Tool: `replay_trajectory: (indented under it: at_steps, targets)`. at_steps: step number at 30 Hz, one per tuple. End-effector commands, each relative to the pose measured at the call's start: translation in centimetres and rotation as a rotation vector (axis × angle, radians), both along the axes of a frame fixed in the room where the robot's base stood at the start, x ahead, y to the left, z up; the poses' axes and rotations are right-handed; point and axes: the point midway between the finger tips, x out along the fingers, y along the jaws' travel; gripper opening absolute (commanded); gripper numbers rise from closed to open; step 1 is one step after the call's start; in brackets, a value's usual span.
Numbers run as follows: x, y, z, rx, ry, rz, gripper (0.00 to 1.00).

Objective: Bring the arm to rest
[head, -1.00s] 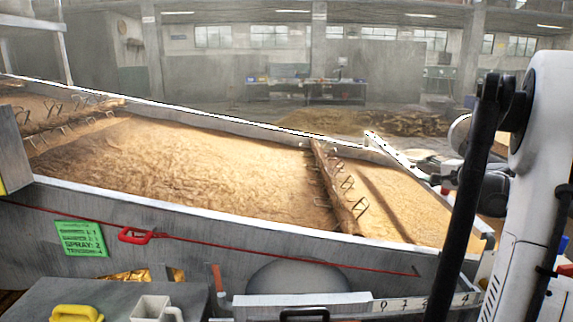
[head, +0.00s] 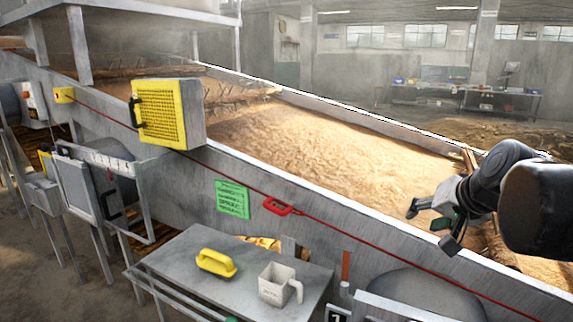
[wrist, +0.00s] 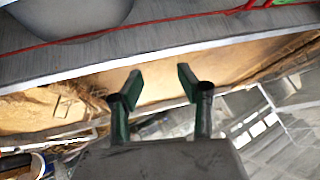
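My gripper (head: 428,225) is at the right of the head view, held over the near wall of the long grain trough (head: 350,232). In the wrist view my gripper (wrist: 160,84) has its two dark green fingers spread apart with nothing between them. The gripper is open and empty. The dark rounded arm link behind it fills the right edge of the head view and hides part of the trough there.
Tan grain (head: 330,125) fills the trough. A yellow grille box (head: 165,113), a green label (head: 232,198) and a red pull cord with handle (head: 278,206) are along the near wall.

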Motion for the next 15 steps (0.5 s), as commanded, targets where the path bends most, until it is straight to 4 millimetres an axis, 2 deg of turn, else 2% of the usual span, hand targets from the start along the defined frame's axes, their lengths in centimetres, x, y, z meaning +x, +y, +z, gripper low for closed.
replay_trajectory:
  at_steps: [1, 6, 9, 15]
  targets:
    - [-1.8, 2.0, -1.9, -0.031, 0.017, 0.04, 0.36]
    - [-7.3, 6.1, -6.9, -0.141, 0.075, 0.147, 0.36]
    - [-10.1, 7.6, -9.5, -0.199, 0.099, 0.199, 0.36]
    - [-14.3, 9.3, -13.8, -0.293, 0.133, 0.277, 0.36]
